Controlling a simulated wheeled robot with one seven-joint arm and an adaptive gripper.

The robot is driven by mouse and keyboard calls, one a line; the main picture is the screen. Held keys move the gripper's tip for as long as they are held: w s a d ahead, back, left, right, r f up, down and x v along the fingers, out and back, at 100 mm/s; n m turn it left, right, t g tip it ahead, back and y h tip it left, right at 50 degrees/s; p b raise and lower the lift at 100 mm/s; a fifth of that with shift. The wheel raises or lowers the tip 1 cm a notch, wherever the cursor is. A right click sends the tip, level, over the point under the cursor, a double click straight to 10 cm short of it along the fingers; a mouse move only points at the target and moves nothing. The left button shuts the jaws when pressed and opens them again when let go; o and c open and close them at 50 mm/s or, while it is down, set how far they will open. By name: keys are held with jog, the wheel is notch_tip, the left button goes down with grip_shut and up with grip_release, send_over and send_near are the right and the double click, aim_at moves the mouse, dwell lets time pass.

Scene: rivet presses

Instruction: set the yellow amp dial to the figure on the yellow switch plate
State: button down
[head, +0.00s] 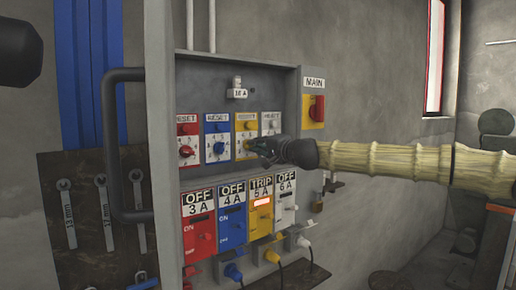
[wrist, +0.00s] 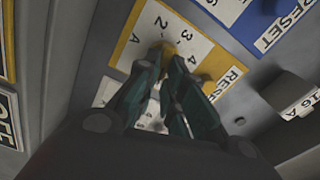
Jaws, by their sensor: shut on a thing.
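The yellow amp dial (head: 247,145) sits in the upper row of the grey cabinet, on a yellow plate marked RESET. My gripper (head: 262,148) reaches it from the right and is shut on it. In the wrist view both dark green fingertips (wrist: 168,62) close at the dial's scale card (wrist: 190,38), where 2, 3 and 4 show. A bit of yellow knob (wrist: 168,48) shows at the tips; most of the dial is hidden, and I cannot tell which figure it points to. The yellow switch plate (head: 260,222) below reads TRIP and 5 A.
Red (head: 187,150), blue (head: 217,148) and white (head: 270,124) dials share the row. Red (head: 199,238), blue (head: 232,230) and white (head: 286,215) switch plates read OFF. A MAIN switch (head: 316,108) is at the right. The open door's black handle (head: 113,150) stands at the left.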

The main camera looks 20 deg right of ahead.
dwell(0.3)
jog(key=c, duration=1.5)
grip_release()
jog(key=shift+d, duration=0.1)
jog(key=v, duration=1.2)
